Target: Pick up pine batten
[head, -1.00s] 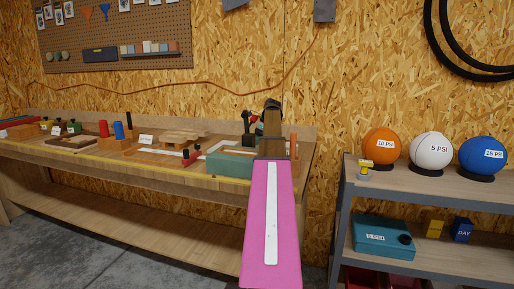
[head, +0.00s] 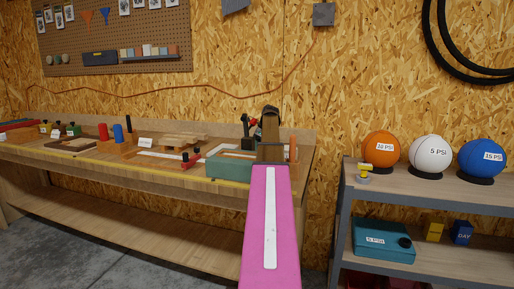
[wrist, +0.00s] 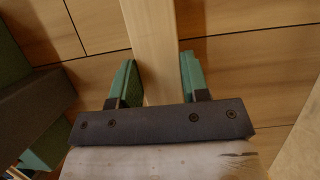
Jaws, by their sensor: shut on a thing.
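The pine batten (wrist: 150,30) is a pale, straight strip of wood in the wrist view. It runs from the top edge down between the green fingers of my gripper (wrist: 158,62). The fingers stand on either side of it, and my gripper is shut on it. Its near end is hidden behind the dark gripper bar. In the head view my arm reaches over the right end of the bench and hides most of the grip. I cannot tell how far the batten is from the plank top.
Small wooden pieces (head: 183,141) lie further left. A grey shelf (head: 440,190) with several balls stands at the right.

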